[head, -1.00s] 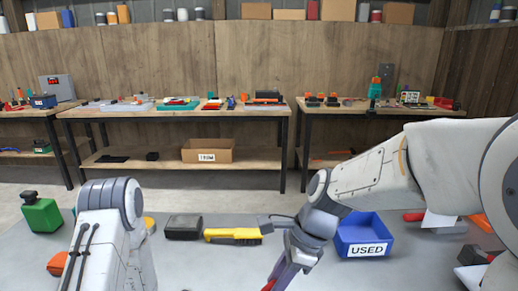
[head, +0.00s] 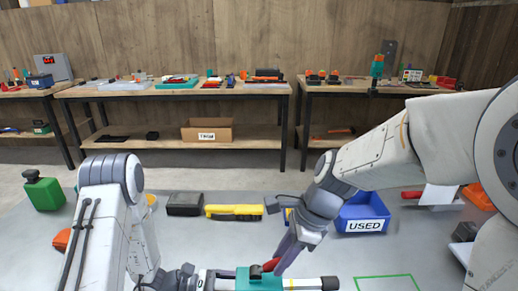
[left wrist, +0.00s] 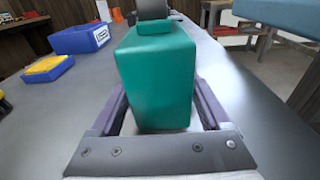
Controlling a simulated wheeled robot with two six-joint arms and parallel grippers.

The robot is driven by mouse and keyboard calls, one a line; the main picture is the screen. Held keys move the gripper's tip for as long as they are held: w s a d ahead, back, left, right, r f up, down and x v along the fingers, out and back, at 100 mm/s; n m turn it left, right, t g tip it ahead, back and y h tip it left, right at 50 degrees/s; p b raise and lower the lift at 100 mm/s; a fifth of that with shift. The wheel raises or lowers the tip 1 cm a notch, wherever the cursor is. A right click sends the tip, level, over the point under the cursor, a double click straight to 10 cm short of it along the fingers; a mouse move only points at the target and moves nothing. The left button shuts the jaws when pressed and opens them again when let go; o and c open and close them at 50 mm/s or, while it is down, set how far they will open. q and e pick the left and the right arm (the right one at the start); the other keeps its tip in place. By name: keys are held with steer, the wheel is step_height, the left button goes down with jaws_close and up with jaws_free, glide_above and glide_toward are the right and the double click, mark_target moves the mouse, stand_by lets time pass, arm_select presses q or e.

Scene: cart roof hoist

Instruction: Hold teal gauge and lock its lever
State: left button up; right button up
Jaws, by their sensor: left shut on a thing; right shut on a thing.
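The teal gauge (head: 258,281) shows at the bottom middle of the head view, with a dark knob on top and a pale bar with a yellow mark running right to a black end. My left gripper (head: 222,281) is shut on it, and in the left wrist view its teal block (left wrist: 155,75) fills the space between the two fingers. My right gripper (head: 281,260) comes down from above and is shut on a small red piece (head: 271,265), seemingly the lever, just above the gauge. The fingertips are partly hidden, so the lever's exact angle is unclear.
A yellow tool (head: 234,212), a black box (head: 185,204) and a green can (head: 44,192) lie along the grey table's far edge. A green outline (head: 388,277) marks clear table at the right.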

steer(key=shift+d+f, duration=0.3)
steer(key=shift+f, duration=0.25)
stand_by(0.4)
steer(key=shift+d+f, duration=0.15)
steer(key=shift+f, duration=0.4)
steer(key=o, duration=1)
steer(key=shift+c, duration=0.2)
